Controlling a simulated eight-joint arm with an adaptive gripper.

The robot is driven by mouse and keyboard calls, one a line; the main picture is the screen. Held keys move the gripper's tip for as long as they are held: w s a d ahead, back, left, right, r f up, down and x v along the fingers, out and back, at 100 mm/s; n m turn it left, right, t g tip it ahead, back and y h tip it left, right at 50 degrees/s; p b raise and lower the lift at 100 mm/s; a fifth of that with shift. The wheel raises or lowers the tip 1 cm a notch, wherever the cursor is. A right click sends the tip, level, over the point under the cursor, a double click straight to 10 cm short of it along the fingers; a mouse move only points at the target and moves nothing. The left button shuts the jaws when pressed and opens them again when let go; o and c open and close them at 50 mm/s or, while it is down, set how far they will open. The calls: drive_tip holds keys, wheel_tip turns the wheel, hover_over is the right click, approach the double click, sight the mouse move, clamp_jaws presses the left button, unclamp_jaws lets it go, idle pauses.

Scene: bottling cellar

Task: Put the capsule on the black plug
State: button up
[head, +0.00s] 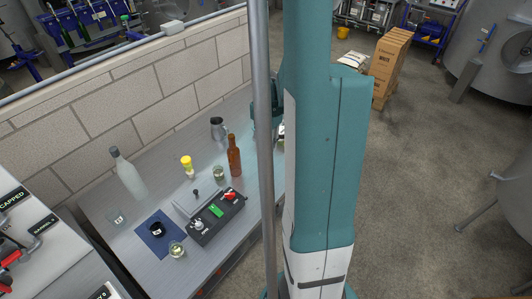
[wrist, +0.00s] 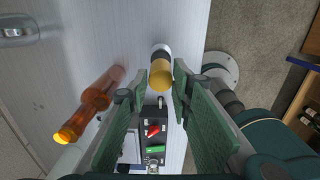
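In the wrist view a gold cylinder (wrist: 161,75), which looks like the capsule, is between and just beyond the fingertips of my gripper (wrist: 157,90). A pale band and a dark edge show at its far end. The green fingers are apart, with a gap on both sides of the cylinder. In the head view my gripper's fingers and the cylinder are hidden behind my column. A small black round piece (head: 157,229), possibly the black plug, sits on a blue mat (head: 146,239) at the front left of the grey table. I cannot confirm what it is.
A control box (head: 203,228) with a red knob stands mid-table. A brown bottle (head: 234,160) also shows in the wrist view (wrist: 94,99), left of my gripper. A yellow-topped item (head: 187,162), a clear bottle (head: 129,178) and glass jars (head: 177,250) stand around. A brick wall borders the table.

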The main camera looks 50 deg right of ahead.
drive_tip(key=shift+f, duration=0.15)
drive_tip(key=shift+f, duration=1.95)
drive_tip(key=shift+f, duration=0.15)
drive_tip(key=o, duration=0.6)
drive_tip(key=shift+c, duration=0.2)
drive_tip(key=shift+r, duration=0.2)
drive_tip(key=shift+r, duration=6)
